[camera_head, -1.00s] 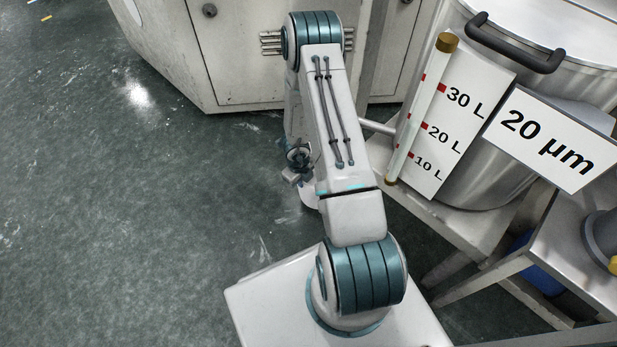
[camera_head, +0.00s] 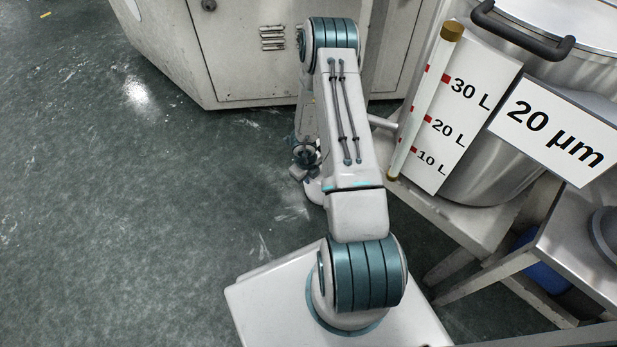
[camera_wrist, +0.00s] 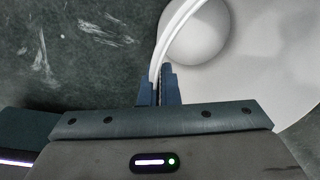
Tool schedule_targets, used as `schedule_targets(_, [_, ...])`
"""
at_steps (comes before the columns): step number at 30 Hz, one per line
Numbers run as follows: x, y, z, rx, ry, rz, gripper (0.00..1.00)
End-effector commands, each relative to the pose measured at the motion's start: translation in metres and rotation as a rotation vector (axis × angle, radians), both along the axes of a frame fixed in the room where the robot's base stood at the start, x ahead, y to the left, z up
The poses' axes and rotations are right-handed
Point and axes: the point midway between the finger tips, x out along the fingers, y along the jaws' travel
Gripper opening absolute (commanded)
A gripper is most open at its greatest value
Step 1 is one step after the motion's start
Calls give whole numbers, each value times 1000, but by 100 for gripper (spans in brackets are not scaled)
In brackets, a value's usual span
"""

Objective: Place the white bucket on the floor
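The white bucket (camera_wrist: 255,65) fills the right of the wrist view, with a pale curved edge running down to my fingertips. In the head view a small part of the white bucket (camera_head: 314,190) shows low beside my arm; my forearm hides the rest. My gripper (camera_wrist: 159,85) has its two dark blue fingers close together on the curved white edge of the bucket. In the head view my gripper (camera_head: 305,165) hangs just above the visible part of the bucket. I cannot tell whether the bucket touches the floor (camera_head: 120,210).
A grey-white cabinet (camera_head: 240,75) stands behind my arm. To the right are a steel tank (camera_head: 490,175) with a level gauge (camera_head: 425,105), a "20 µm" sign (camera_head: 550,130) and a metal stand (camera_head: 465,225). The floor at left is open.

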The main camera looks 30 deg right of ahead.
Motion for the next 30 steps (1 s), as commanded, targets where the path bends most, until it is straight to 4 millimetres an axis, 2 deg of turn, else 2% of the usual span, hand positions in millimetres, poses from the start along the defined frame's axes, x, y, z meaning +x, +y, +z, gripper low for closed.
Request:
schedule_targets(3, [0,0,-3,0,0,0,0])
schedule_targets(4, [0,0,-4,0,0,0,5])
schedule_targets(6, [0,0,-3,0,0,0,24])
schedule_targets(17, [0,0,2,0,0,0,24])
schedule_targets(23, [-1,2,31,0,0,0,24])
schedule_targets(30, [-2,6,79,-1,-1,-1,24])
